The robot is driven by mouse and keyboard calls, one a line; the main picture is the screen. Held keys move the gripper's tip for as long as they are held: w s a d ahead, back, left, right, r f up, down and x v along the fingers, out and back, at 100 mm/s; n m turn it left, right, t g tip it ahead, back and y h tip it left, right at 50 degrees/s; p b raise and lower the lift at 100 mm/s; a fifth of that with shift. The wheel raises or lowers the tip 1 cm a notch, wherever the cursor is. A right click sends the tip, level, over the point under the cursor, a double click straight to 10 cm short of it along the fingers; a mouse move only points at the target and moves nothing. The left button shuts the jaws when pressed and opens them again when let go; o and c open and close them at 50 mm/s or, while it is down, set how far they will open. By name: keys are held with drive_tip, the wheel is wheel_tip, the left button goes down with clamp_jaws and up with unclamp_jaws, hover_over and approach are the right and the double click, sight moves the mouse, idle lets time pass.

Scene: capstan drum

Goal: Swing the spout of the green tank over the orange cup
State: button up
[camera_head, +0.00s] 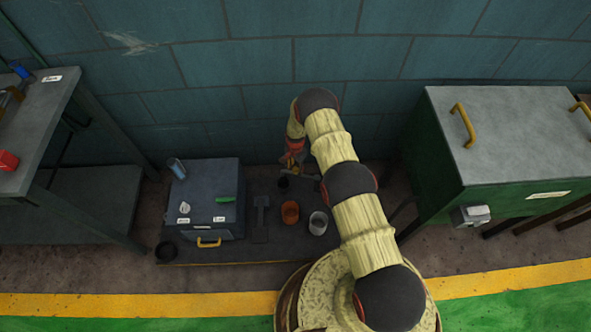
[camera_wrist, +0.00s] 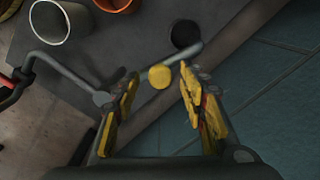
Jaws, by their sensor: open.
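The orange cup (camera_head: 290,212) stands on the dark mat, and its rim also shows at the top edge of the wrist view (camera_wrist: 117,4). A grey bar (camera_wrist: 75,78), seemingly the spout, bends and runs toward a black cup (camera_wrist: 185,33). A yellow round knob (camera_wrist: 159,76) shows by the bar, between my fingertips in the picture; contact is not visible. My gripper (camera_wrist: 158,90) is open, above the mat's wall side, beyond the orange cup in the head view (camera_head: 292,170). A green tank-like box (camera_head: 430,160) stands right; its link to the bar is hidden by my arm.
A silver cup (camera_head: 318,223) stands right of the orange cup. A dark blue box (camera_head: 205,195) with small items on top stands left. A grey workbench (camera_head: 45,120) is far left. The wall (camera_head: 240,100) is close behind my gripper. A red-and-black rod (camera_wrist: 15,88) shows at the wrist view's left.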

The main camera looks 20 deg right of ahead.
drive_tip(key=shift+f, duration=0.35)
drive_tip(key=shift+c, duration=0.2)
clamp_jaws()
idle(0.6)
